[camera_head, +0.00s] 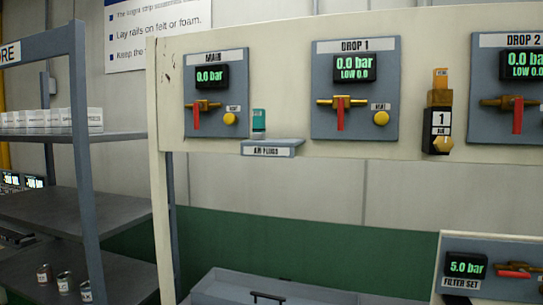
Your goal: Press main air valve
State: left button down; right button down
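The main air panel (217,92) is a grey plate labelled MAIN on the cream board. Its display (209,77) reads 0.0 bar. Its valve (197,113) has a red lever hanging straight down from a brass body. A round yellow button (229,118) with a small label above it sits right of the lever. Neither of my grippers shows in the head view.
DROP 1 panel (355,60) and DROP 2 panel (506,115) stand to the right. A small shelf (271,149) labelled air plugs holds a teal item (259,122). A grey shelving rack (86,170) stands left. The filter panel (466,268) reads 5.0 bar.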

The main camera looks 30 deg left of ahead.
aim_at(197, 106)
jog(key=u, duration=1.65)
